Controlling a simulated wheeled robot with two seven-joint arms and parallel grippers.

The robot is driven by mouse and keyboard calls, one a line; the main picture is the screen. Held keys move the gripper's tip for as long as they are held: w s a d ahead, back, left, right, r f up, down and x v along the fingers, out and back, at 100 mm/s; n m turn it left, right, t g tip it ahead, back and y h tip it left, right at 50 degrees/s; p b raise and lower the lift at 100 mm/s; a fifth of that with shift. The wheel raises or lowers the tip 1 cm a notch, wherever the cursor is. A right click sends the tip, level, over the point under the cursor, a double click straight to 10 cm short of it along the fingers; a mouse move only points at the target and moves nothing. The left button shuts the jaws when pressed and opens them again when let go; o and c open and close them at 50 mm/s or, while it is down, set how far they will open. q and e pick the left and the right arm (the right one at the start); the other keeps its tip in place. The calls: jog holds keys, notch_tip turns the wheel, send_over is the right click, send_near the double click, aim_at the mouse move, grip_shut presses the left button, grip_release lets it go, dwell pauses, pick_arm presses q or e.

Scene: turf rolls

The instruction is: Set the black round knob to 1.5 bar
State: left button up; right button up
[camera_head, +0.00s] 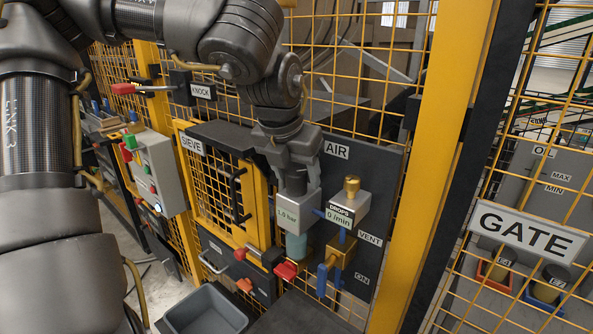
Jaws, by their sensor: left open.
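My left arm comes in from the upper left, and its gripper (292,182) points down over the air regulator (288,218) on the dark AIR panel (380,185). The regulator is a light box with a display that seems to read 1.5 bar, in small print. A blue-grey bowl (296,246) hangs below it. The black round knob is not visible; the gripper covers the top of the regulator, where it may be. The fingers are open around or just above that top; contact cannot be made out. My right gripper is not in view.
Right beside the regulator is a unit (346,212) reading DROPS 0 /min, with a brass knob (351,187). Below are a red handle (286,270) and a brass valve (341,257). The SIEVE door (236,237) is left, a yellow post (438,150) right.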

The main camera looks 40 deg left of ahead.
pick_arm(q)
jog(key=shift+w+f, duration=0.15)
jog(key=shift+f, duration=0.2)
jog(key=shift+c, duration=0.5)
jog(key=c, duration=0.9)
jog(key=shift+m, duration=0.3)
jog(key=shift+m+h, duration=0.3)
jog(key=shift+m+h+b, duration=0.4)
jog(key=shift+m+b, duration=0.1)
jog(key=shift+m, duration=0.7)
jog(key=m+h, duration=0.1)
jog(key=m, duration=0.1)
jog(key=m+h, duration=0.1)
jog(key=m, duration=0.2)
jog(key=shift+g, duration=0.3)
jog(key=shift+m, duration=0.3)
